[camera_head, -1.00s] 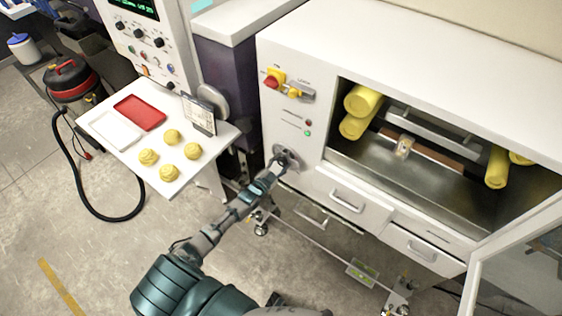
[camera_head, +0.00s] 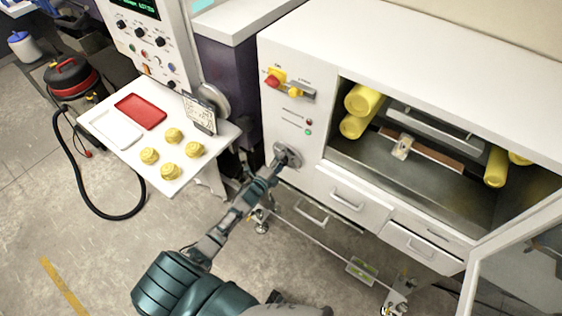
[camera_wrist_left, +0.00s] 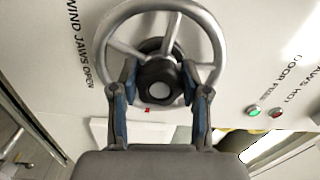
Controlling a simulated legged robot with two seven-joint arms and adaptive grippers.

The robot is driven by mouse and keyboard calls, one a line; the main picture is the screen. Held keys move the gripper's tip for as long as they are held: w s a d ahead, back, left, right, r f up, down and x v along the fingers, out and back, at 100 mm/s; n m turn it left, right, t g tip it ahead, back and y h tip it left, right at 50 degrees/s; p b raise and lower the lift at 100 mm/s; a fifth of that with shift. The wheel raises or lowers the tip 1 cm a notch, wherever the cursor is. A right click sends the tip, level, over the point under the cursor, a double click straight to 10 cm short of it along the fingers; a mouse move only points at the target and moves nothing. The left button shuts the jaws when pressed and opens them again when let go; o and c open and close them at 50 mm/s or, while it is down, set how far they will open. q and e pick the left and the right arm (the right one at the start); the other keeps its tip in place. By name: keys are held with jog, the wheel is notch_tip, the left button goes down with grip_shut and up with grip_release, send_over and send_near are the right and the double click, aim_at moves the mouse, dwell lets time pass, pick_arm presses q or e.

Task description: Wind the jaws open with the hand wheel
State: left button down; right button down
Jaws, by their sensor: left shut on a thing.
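The hand wheel (camera_head: 288,156) is a round grey metal wheel on the white front of the cabinet, left of the open chamber. In the left wrist view the wheel (camera_wrist_left: 205,40) shows its rim, spokes and dark hub, beside the words "WIND JAWS OPEN". My left gripper (camera_head: 281,160) is at the wheel, and in the left wrist view its two fingers (camera_wrist_left: 160,92) close on the hub from both sides. In the chamber, a metal bar (camera_head: 432,131) lies above a brown strip (camera_head: 440,157), with a small pale packet (camera_head: 402,148) at its left end. My right gripper is not in view.
Yellow rolls (camera_head: 363,99) sit in the chamber. An open glass door (camera_head: 520,270) stands at lower right. A white side table (camera_head: 104,142) holds a red tray (camera_head: 140,111) and several yellow pieces. Drawers (camera_head: 348,195) are below the chamber.

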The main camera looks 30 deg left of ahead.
pick_arm(q)
jog(key=shift+m, duration=0.5)
jog(key=c, duration=0.6)
grip_release()
jog(key=shift+o, duration=0.3)
jog(key=shift+w+d+f, duration=0.1)
jog(key=shift+w, duration=0.05)
jog(key=s+a, duration=0.1)
jog(key=s, duration=1.1)
jog(key=shift+f, duration=0.15)
